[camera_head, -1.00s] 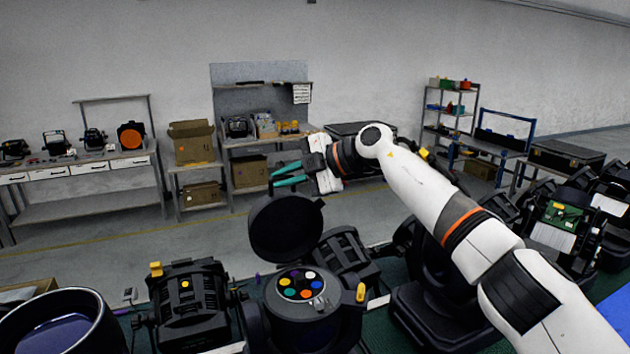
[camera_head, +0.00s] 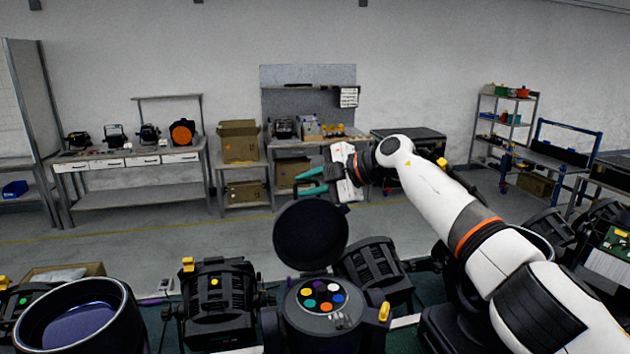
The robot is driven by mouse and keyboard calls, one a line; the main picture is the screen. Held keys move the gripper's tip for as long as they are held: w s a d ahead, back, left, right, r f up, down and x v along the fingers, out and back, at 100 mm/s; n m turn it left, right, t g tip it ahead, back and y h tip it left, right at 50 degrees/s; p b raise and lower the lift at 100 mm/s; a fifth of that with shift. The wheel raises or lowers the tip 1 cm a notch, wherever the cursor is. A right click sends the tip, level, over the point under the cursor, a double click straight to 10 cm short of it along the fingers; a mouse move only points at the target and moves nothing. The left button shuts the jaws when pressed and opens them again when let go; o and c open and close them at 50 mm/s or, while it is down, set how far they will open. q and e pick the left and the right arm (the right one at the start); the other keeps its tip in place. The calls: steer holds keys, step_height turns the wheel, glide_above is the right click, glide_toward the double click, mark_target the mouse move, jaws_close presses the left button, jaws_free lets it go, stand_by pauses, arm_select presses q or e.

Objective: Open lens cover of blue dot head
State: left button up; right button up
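A black round lens cover (camera_head: 310,234) stands swung up on the hinge of a dark head (camera_head: 330,325) at the lower middle. Below it, the head's round face (camera_head: 321,297) shows several coloured dots, one of them blue. Another head (camera_head: 217,300), left of it, bears a yellow dot. I cannot tell which head carries the blue dot mark. My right gripper (camera_head: 306,180), with teal fingers, appears above the raised cover in the picture, apart from it. Its fingers are spread and empty. My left gripper is not in view.
A large open dark cylinder (camera_head: 78,318) stands at the lower left. Another black head (camera_head: 373,270) is close behind and right of the open one. Yellow knobs (camera_head: 384,312) stick up at the heads' sides. Benches with boxes (camera_head: 238,141) stand against the far wall, across open floor.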

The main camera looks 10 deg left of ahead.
steer(key=shift+o, duration=0.6)
steer(key=shift+s+a+f, duration=0.1)
steer(key=shift+a+f, duration=0.05)
steer(key=shift+a, duration=0.05)
steer(key=shift+d+b, duration=0.2)
steer(key=shift+b, duration=0.15)
steer(key=b+v, duration=0.6)
steer(key=v, duration=0.6)
steer(key=shift+b, duration=0.35)
